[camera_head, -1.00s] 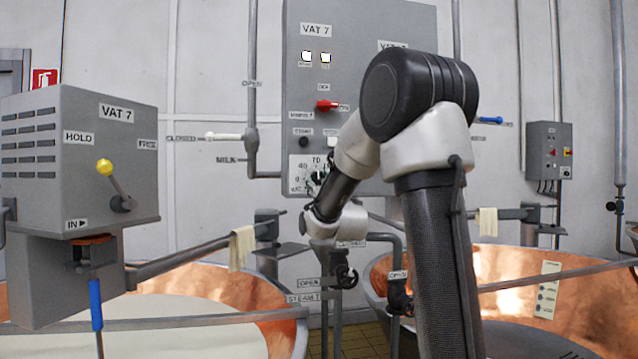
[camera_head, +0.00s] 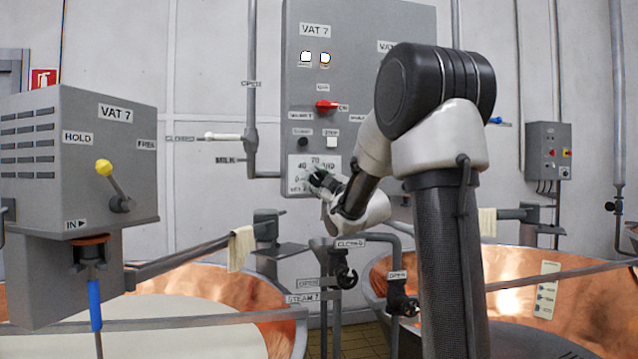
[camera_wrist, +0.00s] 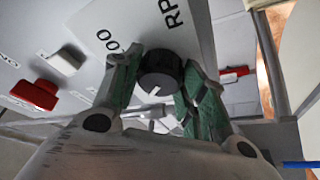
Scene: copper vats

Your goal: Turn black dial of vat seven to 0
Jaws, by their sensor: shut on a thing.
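The black dial (camera_wrist: 160,74) of vat seven sits between the two green-padded fingers of my gripper (camera_wrist: 158,82) in the wrist view. The fingers are shut on its sides. A white pointer mark shows on the dial's face, towards the bottom of that view. In the head view, my gripper (camera_head: 322,180) reaches the white scale plate (camera_head: 302,161) low on the grey VAT 7 panel (camera_head: 352,60). The gripper hides most of the dial there and part of the scale. I cannot tell which number the pointer meets.
A red switch (camera_head: 326,105) and a white button (camera_head: 332,142) are above the dial on the panel. A pipe with a white-handled valve (camera_head: 222,136) runs left of the panel. Copper vats (camera_head: 275,320) and a grey lever box (camera_head: 80,160) stand in front.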

